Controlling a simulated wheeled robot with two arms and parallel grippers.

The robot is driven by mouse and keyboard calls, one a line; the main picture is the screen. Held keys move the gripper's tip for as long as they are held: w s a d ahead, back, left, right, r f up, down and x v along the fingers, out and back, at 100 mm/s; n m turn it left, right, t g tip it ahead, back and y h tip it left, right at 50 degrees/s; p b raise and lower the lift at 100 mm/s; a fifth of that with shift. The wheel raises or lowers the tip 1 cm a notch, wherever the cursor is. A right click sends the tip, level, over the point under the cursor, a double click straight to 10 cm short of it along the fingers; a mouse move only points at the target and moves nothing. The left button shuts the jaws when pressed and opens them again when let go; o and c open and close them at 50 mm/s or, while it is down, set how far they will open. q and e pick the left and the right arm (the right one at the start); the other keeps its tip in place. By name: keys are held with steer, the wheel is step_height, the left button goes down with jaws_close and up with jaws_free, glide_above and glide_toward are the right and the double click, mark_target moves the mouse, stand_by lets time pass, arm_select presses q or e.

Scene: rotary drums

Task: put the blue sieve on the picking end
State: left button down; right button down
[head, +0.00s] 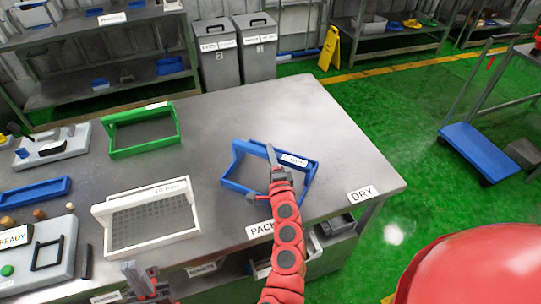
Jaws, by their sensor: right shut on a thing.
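The blue sieve (236,165) is at the right part of the grey steel table (243,111), with a raised handle bar at its left and a white label at its far right corner. My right gripper (273,176), on the red arm, is shut on the sieve. The arm hides part of the sieve's middle and near side. I cannot tell whether the sieve rests on the table or is slightly above it. A DRY label (362,194) is at the table's right end and a partly hidden PACK label (261,229) is on the front edge. My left gripper (142,276) is open and empty before the front edge.
A green sieve (112,140) and a white sieve (106,217) stand left of the blue one. A blue tray (38,194) and a grey READY panel (62,225) are further left. The table behind the blue sieve is clear. A blue cart (470,145) stands at right.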

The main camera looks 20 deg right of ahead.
steer(key=c, duration=0.6)
jaws_free()
steer(key=shift+f, duration=0.1)
